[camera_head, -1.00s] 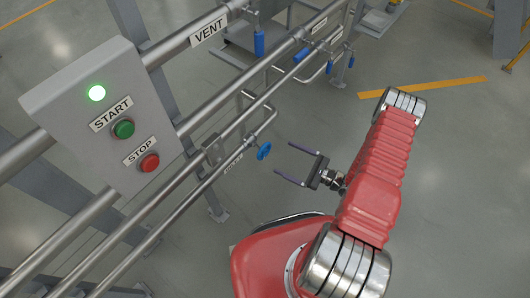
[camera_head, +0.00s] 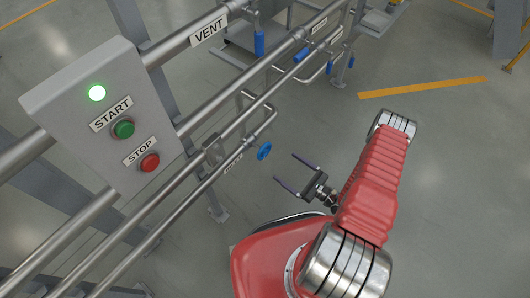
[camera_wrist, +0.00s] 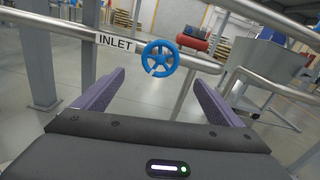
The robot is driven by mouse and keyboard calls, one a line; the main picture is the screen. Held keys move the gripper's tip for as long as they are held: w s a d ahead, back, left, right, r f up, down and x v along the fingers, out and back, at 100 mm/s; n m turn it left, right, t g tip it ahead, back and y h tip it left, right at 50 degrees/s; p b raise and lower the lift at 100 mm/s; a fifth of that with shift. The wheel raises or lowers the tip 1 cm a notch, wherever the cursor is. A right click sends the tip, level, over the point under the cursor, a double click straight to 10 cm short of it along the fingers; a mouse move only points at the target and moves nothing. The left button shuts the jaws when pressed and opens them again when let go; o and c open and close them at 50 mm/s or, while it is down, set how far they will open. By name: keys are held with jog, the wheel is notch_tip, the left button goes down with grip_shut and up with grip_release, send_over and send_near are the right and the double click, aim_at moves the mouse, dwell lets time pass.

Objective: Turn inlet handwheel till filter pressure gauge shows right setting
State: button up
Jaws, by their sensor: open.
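The blue inlet handwheel (camera_head: 264,151) sits on the lowest pipe in the head view, beside a small label. In the wrist view the handwheel (camera_wrist: 160,58) is upright, just right of the INLET label (camera_wrist: 116,42). My gripper (camera_head: 284,172) is open and empty, to the right of and below the handwheel in the head view, with a gap between them. In the wrist view my gripper's two purple fingers (camera_wrist: 158,88) are spread, with the wheel between and beyond their tips. I cannot make out a filter pressure gauge in either view.
A grey control box (camera_head: 101,117) with a lit green lamp, START and STOP buttons stands at the left. Parallel steel pipes, a VENT label (camera_head: 209,30) and blue valve levers (camera_head: 259,43) lie beyond. Open floor (camera_head: 465,190) lies to the right.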

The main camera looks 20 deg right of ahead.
aim_at(266, 153)
jog(key=shift+x, duration=6.45)
jog(key=shift+c, duration=0.6)
jog(key=c, duration=0.9)
